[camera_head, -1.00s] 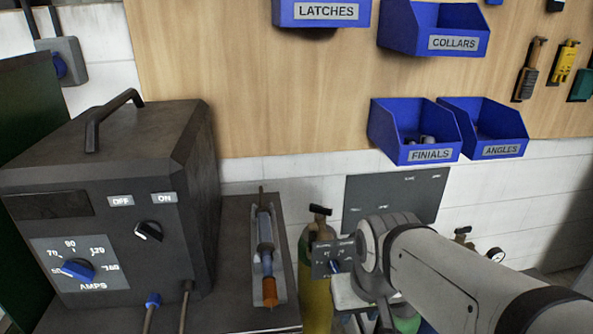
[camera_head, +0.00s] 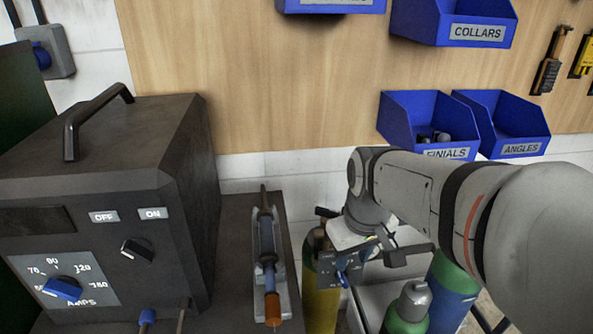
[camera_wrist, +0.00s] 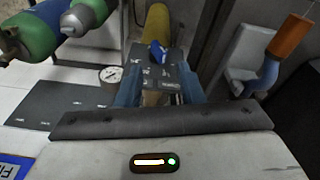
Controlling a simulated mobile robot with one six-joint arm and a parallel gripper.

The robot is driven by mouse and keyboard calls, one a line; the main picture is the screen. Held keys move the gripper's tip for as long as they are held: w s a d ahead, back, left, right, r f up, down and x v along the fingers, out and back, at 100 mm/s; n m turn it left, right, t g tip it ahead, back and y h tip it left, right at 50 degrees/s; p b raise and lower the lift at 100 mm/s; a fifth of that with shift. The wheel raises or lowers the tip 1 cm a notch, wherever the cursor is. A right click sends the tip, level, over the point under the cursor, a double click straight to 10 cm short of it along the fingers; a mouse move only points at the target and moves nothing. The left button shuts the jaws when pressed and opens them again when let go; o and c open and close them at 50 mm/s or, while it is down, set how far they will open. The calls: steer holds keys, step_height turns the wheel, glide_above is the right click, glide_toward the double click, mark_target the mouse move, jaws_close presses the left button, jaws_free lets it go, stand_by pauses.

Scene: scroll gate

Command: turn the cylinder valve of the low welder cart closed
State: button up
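A yellow gas cylinder (camera_head: 320,290) stands beside the welder bench, with a brass-coloured valve and a black handle (camera_head: 325,212) at its top.
The welder box (camera_head: 105,200), with amps dial and switch, stands at left. A torch (camera_head: 267,250) lies in a holder beside it. Green cylinders (camera_head: 408,308) stand at right. Blue bins (camera_head: 430,120) hang above on the wooden board.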

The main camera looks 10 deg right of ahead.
steer(key=w+r+n+g+p, duration=0.1)
steer(key=w+r+n, duration=0.25)
steer(key=w, duration=0.65)
steer(key=n+g, duration=0.1)
steer(key=n, duration=0.5)
glide_above(327, 209)
steer(key=shift+s+f+m+p, duration=0.15)
steer(key=shift+s+m+p, duration=0.15)
steer(key=shift+p, duration=0.15)
steer(key=shift+w+f, duration=0.1)
steer(key=shift+w, duration=0.15)
steer(key=shift+f, duration=3.8)
